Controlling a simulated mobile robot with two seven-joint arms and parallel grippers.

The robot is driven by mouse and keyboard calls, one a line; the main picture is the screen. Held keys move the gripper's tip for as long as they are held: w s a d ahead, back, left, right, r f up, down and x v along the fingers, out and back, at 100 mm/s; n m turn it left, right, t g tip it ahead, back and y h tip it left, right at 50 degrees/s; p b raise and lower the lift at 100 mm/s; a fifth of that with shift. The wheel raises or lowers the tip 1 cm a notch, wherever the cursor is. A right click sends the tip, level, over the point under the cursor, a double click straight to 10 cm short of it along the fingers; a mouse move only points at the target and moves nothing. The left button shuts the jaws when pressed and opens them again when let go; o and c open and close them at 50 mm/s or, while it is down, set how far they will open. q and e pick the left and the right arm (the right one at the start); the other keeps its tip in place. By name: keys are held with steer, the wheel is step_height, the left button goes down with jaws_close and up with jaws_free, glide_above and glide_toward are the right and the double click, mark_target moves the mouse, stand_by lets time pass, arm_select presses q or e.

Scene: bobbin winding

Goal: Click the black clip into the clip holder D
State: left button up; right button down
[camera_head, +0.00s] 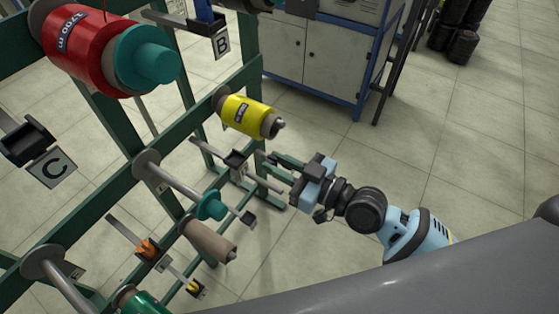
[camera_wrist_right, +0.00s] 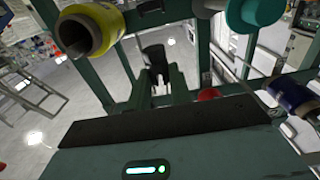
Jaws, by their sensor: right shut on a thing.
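My right gripper (camera_head: 270,157) reaches in from the right at the green rack, its fingers pointing left. In the right wrist view its fingers (camera_wrist_right: 160,84) are close together, shut on the dark piece between and beyond their tips, which I take for the black clip (camera_wrist_right: 154,58). In the head view a black clip-shaped piece (camera_head: 235,159) shows just left of the fingertips, at a grey bar. I cannot tell there whether it is the held clip or part of a holder. No letter D is readable. My left gripper is not in view.
A yellow bobbin (camera_head: 246,115) sits just above the right gripper. A teal-tipped spindle (camera_head: 210,205) and a brown cone (camera_head: 208,240) lie below left. Plates B (camera_head: 222,42) and C (camera_head: 58,168) mark other holders. Open floor lies right of the rack.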

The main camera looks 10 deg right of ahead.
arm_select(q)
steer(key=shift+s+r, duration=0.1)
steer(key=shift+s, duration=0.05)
arm_select(e)
steer(key=x, duration=0.7)
steer(key=shift+a, duration=0.25)
